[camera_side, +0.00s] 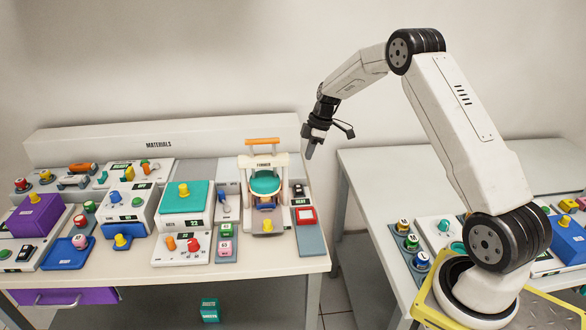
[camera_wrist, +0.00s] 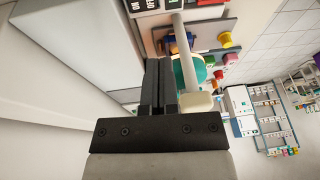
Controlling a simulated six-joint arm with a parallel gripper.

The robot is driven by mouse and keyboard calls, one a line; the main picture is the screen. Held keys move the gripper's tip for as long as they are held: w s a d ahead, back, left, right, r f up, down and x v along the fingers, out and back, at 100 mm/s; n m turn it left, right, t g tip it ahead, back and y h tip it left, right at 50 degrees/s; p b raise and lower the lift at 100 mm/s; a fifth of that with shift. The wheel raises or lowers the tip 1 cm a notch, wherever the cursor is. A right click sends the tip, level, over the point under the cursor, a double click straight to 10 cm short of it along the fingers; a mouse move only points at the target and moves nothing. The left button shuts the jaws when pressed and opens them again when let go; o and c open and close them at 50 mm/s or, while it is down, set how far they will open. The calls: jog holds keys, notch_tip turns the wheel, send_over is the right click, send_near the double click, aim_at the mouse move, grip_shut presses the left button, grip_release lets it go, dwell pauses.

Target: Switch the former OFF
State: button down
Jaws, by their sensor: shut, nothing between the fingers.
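The former (camera_side: 281,159) stands at the right end of the left bench in the side view. It has a white frame, an orange top handle and a teal disc (camera_side: 265,183). Beside it are a small black switch (camera_side: 302,189) and a red-framed switch (camera_side: 306,215); their settings are too small to read. My gripper (camera_side: 309,153) is shut and empty, in the air to the right of the former's top. In the wrist view, my closed fingers (camera_wrist: 159,88) point towards the former's pale post (camera_wrist: 184,55), and ON and OFF lettering shows at the top edge.
Several coloured devices with knobs crowd the left bench, including a teal-topped unit (camera_side: 187,198) and a purple box (camera_side: 35,215). A gap separates this bench from the right table (camera_side: 360,170).

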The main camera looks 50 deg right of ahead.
aim_at(299, 190)
jog(key=shift+v, duration=1.05)
jog(key=shift+s+a, duration=0.1)
jog(key=shift+r+h, duration=0.1)
jog(key=shift+h, duration=0.3)
jog(key=x, duration=1.3)
jog(key=shift+d+f, duration=0.25)
jog(key=shift+d, duration=0.05)
jog(key=shift+f, duration=0.25)
